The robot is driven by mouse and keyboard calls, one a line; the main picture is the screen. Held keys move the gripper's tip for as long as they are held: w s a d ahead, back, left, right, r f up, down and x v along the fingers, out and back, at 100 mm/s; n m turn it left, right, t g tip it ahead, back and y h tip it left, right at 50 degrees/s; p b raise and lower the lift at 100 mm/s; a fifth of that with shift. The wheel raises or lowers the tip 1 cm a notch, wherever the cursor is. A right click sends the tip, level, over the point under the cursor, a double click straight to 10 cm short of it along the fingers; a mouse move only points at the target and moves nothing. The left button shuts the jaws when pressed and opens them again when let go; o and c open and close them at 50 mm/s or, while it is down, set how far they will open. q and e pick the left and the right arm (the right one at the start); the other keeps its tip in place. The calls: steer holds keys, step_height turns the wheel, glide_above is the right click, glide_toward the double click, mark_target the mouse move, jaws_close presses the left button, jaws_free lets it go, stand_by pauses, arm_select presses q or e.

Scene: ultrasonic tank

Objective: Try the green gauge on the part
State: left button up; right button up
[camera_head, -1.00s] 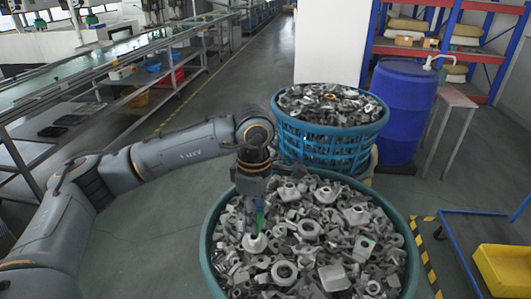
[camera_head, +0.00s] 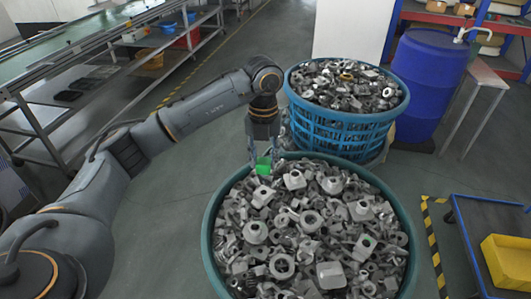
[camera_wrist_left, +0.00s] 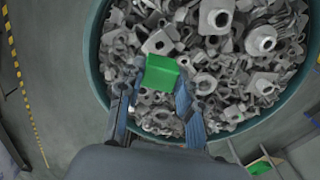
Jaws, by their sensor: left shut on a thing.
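My left gripper (camera_head: 263,165) hangs above the far left rim of the near tub in the head view. It is shut on a green block, the green gauge (camera_head: 263,166), which also shows between the fingers in the left wrist view (camera_wrist_left: 161,73). The near tub (camera_head: 209,235) is round, teal and full of grey metal parts. A flanged part with a round raised hole (camera_head: 255,232) lies on the heap, below and apart from the gauge. I cannot tell which part the task means. A small green spot (camera_head: 367,241) shows on the heap's right side. My right gripper is out of view.
A blue basket (camera_head: 330,132) of metal parts stands behind the tub, near a blue barrel (camera_head: 428,85). A blue trolley with a yellow bin (camera_head: 508,262) is at the right. Floor left of the tub is clear.

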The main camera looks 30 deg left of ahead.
mark_target(263, 176)
arm_select(q)
steer(key=shift+s+f+b, duration=0.15)
steer(key=shift+f+b, duration=0.2)
steer(key=shift+f, duration=0.2)
steer(key=shift+f+b, duration=1.5)
steer(key=shift+f, duration=1.05)
steer(key=shift+f, duration=0.35)
steer(key=shift+f, duration=0.1)
steer(key=shift+r+p, duration=0.65)
steer(key=shift+r, duration=1)
steer(key=shift+f, duration=0.15)
steer(key=shift+f+b, duration=0.9)
steer(key=shift+f, duration=0.15)
steer(key=shift+f+b, duration=0.35)
steer(key=shift+f, duration=0.1)
